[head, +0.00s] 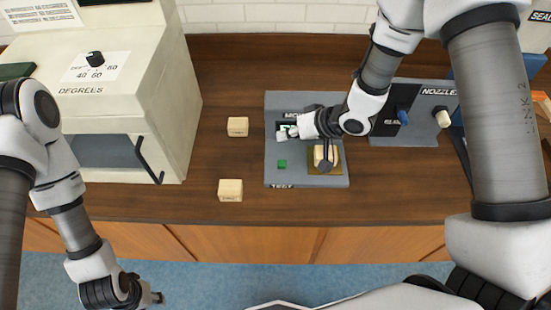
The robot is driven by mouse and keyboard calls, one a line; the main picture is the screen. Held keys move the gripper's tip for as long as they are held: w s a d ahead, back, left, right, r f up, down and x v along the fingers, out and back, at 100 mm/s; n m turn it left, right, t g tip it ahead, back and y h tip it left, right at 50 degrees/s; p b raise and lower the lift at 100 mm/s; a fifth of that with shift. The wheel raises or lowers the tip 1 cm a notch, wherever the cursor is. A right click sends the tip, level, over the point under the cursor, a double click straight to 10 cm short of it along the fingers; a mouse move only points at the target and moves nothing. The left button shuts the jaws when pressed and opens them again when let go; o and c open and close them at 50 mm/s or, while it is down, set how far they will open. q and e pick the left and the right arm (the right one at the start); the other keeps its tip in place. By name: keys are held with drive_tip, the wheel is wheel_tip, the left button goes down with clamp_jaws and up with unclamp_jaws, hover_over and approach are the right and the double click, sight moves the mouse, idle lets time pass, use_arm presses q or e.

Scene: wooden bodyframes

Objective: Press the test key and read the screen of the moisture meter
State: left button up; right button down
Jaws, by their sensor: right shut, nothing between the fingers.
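The moisture meter (307,178) is a grey panel on the wooden bench, labelled TEST at its front edge. Its small green key (282,164) is uncovered at the front left. A pale wooden block (331,152) sits on the brown pad (341,170) at the right of the panel.
Two loose wooden blocks (237,127) (230,190) lie left of the meter. A cream oven-like box (130,80) with a dial stands at left. A nozzle rack (410,135) stands at right. The bench front between box and meter is mostly clear.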

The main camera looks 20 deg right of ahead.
sight(284, 163)
drive_tip(key=f+b, duration=0.2)
drive_tip(key=a+f+b, duration=0.1)
drive_tip(key=shift+w+f, duration=0.15)
drive_tip(key=shift+w, duration=0.2)
drive_tip(key=f+b, duration=0.5)
drive_tip(key=shift+s+d, duration=0.25)
drive_tip(key=shift+d, duration=0.15)
drive_tip(key=shift+w+a+f, duration=0.1)
drive_tip(key=shift+f, duration=0.3)
